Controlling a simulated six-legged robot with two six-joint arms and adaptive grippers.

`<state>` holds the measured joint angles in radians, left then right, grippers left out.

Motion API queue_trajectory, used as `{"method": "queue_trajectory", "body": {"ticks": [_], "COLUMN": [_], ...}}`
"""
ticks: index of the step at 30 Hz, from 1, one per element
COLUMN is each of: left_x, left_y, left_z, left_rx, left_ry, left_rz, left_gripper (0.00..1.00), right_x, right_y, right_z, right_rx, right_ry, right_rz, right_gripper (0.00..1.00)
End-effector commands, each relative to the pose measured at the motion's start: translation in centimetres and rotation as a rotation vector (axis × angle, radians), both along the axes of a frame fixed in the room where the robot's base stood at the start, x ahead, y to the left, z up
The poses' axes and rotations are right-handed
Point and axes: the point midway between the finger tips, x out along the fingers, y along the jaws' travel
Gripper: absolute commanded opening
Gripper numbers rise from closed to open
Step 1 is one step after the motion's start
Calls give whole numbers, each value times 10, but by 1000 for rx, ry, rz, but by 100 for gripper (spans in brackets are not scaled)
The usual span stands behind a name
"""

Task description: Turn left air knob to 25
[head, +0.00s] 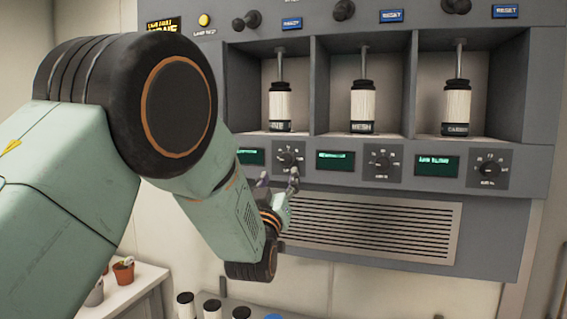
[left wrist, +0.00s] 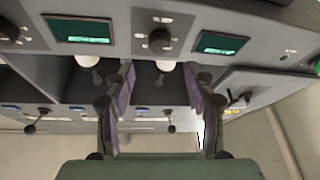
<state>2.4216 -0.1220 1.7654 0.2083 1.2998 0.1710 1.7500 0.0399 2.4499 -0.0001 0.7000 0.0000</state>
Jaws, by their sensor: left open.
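The left air knob (head: 288,158) is a dark round dial with pale scale marks, on the panel below the left chamber. In the left wrist view, which is upside down, this knob (left wrist: 160,40) lies ahead of the fingers and between their lines. My left gripper (head: 278,180) is just below the knob in the head view, open and empty, apart from it. Its two purple-padded fingers (left wrist: 158,80) are spread in the left wrist view. The knob's exact setting is too small to read. My right gripper is not seen.
A green display (head: 250,156) sits left of the knob. The middle knob (head: 383,165) and right knob (head: 488,170) sit along the same panel. Chambers above hold labelled canisters (head: 362,105). A vent grille (head: 370,228) lies below. A white shelf (head: 125,285) with pots stands lower left.

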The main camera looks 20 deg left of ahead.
Motion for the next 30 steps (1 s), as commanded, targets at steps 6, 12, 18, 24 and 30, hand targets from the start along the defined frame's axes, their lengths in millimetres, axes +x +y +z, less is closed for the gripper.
{"method": "queue_trajectory", "body": {"ticks": [6, 12, 18, 24, 30], "left_x": [29, 51, 62, 64, 64], "left_y": [3, 6, 7, 7, 7], "left_z": [14, 23, 26, 27, 26], "left_rx": [-1, -2, -1, -1, -1], "left_ry": [-1, 0, 0, 1, 1], "left_rz": [1, 1, 2, 2, 2], "left_gripper": [55, 55, 55, 55, 49], "right_x": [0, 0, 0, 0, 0], "right_y": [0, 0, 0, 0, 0], "right_z": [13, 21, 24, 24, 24], "right_rx": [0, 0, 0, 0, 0], "right_ry": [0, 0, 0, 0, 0], "right_rz": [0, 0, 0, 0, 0], "right_gripper": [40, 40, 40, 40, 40]}}
